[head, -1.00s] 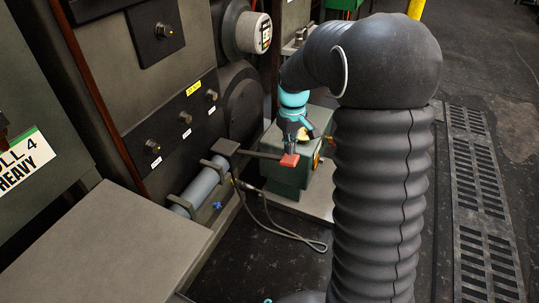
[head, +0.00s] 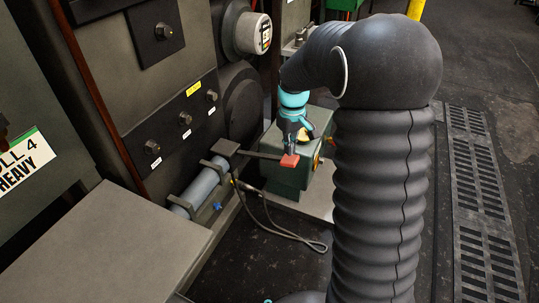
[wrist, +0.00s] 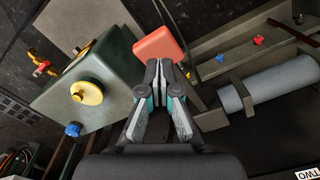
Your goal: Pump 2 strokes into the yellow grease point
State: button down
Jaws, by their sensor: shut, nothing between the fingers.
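The pump lever ends in a red pad (head: 289,160), which sticks out from a block beside a grey cylinder (head: 201,187) low on the machine. My gripper (head: 290,150) points down at the pad. In the wrist view its fingers (wrist: 160,66) are together with nothing between them, and the red pad (wrist: 158,43) shows just beyond the tips. I cannot tell whether they touch it. A yellow label (head: 194,89) sits on the dark panel by the upper right grease point (head: 212,96). Two lower points there have white labels.
A green box (head: 290,181) with a yellow cap (wrist: 89,92) stands by the pad. A hose (head: 290,235) loops onto the floor. A grey flat surface (head: 110,240) is at front left. Floor grating (head: 485,215) lies right.

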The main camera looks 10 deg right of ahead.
aim_at(289, 166)
notch_tip(289, 166, down, 8)
jog(key=b, duration=0.4)
jog(key=shift+f+b, duration=0.2)
jog(key=shift+b, duration=0.15)
dwell(0.7)
jog(key=shift+r+p, duration=3.2)
jog(key=shift+r, duration=1.05)
jog(key=shift+f, duration=0.1)
notch_tip(289, 166, down, 8)
jog(key=b, duration=0.5)
jog(key=shift+f, duration=0.2)
jog(key=shift+r, duration=0.1)
